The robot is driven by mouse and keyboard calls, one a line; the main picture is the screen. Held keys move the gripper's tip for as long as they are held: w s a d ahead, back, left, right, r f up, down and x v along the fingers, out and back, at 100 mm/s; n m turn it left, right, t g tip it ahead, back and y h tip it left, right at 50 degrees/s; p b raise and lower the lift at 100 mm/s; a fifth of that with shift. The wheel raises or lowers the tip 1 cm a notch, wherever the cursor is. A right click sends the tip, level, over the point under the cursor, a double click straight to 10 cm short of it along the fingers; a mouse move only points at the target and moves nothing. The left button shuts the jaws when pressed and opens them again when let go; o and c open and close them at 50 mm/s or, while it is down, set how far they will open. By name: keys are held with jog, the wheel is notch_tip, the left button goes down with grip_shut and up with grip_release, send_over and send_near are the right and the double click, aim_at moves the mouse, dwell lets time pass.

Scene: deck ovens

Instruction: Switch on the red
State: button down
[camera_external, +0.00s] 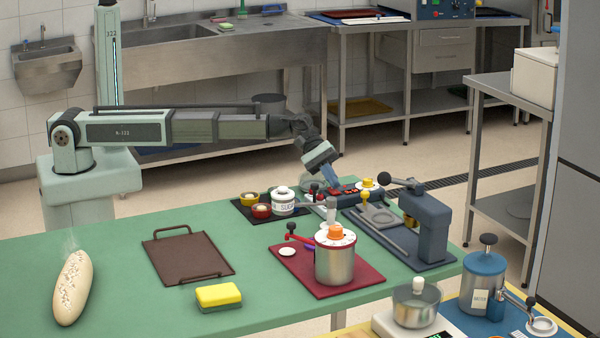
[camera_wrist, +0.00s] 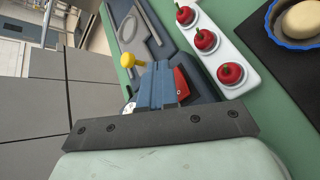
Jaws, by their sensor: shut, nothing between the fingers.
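A dark box with red switch parts (camera_external: 351,189) lies at the back of the green table, just by my fingertips. My gripper (camera_external: 335,184) points down at it with its blue fingers shut and empty. In the wrist view the fingers (camera_wrist: 157,84) are together, and a red switch part (camera_wrist: 181,84) shows right beside them. Whether they touch it I cannot tell. My fingers and wrist hide part of the box, so the switch's position is unclear.
A white tray with red cherry-like pieces (camera_wrist: 206,40) lies beside the fingers. A black mat with jars (camera_external: 283,202) is to the left. A steel pot (camera_external: 334,265) stands in front.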

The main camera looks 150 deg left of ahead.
aim_at(328, 190)
jog(key=shift+s+r, duration=0.2)
jog(key=shift+r, duration=0.35)
jog(key=shift+r, duration=0.1)
jog(key=shift+s+r, duration=0.3)
jog(key=shift+r, duration=0.45)
jog(key=shift+s+r, duration=0.3)
jog(key=shift+r, duration=0.45)
jog(key=shift+s+r, duration=0.3)
jog(key=shift+r, duration=0.45)
